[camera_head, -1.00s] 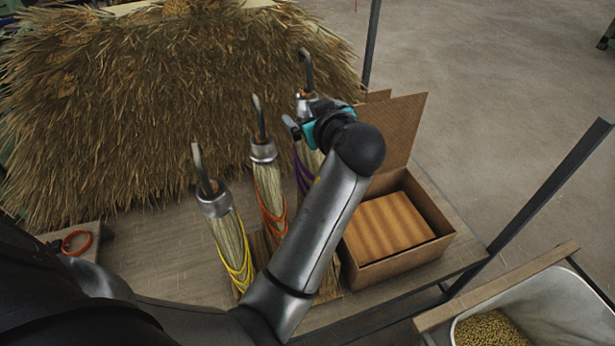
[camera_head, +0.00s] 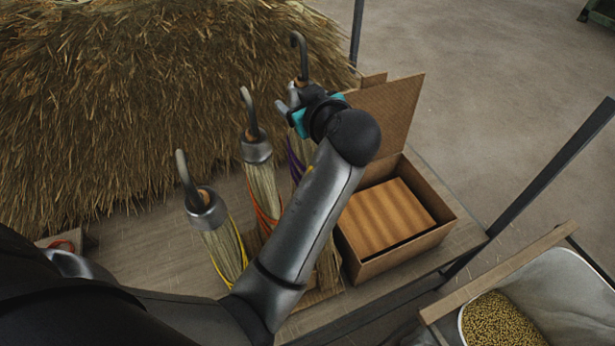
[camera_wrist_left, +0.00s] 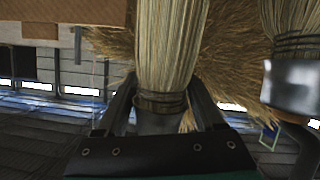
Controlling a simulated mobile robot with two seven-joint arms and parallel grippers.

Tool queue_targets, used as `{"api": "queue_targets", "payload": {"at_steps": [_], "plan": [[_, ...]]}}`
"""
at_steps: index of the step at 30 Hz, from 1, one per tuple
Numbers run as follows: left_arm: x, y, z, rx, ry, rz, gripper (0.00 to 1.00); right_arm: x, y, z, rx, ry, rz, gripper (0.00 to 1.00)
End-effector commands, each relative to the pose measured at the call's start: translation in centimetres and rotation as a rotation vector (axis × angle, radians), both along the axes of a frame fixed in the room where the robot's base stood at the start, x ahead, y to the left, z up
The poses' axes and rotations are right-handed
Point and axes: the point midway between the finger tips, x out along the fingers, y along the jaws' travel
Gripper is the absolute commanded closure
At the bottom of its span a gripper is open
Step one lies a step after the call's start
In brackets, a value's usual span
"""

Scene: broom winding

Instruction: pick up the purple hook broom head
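The purple hook broom head (camera_head: 297,152) stands on the table, the farthest of three, its dark hook upright and purple binding partly showing. My arm hides much of it. My left gripper (camera_head: 295,112) is at its metal cap below the hook. In the left wrist view the straw and dark bindings of a broom head (camera_wrist_left: 168,50) run between the two fingers (camera_wrist_left: 165,98), one on each side. I cannot tell whether the fingers press on it. My right gripper is not in view.
The orange-bound (camera_head: 257,151) and yellow-bound (camera_head: 207,212) broom heads stand nearer, to the left. An open cardboard box (camera_head: 440,232) is close on the right. A big straw pile (camera_head: 110,110) lies behind. A bin of yellowish grains (camera_head: 495,320) stands at lower right.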

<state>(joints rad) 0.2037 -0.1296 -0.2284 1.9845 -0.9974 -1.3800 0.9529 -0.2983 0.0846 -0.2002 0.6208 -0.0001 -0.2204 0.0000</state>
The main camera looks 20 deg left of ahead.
Motion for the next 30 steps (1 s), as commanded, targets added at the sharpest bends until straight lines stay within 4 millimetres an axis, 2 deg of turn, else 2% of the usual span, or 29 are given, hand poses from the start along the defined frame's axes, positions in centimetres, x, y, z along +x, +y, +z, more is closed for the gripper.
{"api": "queue_targets", "payload": {"at_steps": [2,18,30], "plan": [[0.01,0.01,0.00,0.000,0.000,0.000,0.41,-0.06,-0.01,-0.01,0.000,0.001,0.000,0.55],[0.02,0.00,0.01,0.000,0.000,0.000,1.00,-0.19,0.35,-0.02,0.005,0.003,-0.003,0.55],[0.05,0.01,0.13,0.001,-0.004,0.000,1.00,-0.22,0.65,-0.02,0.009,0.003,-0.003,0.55]]}}
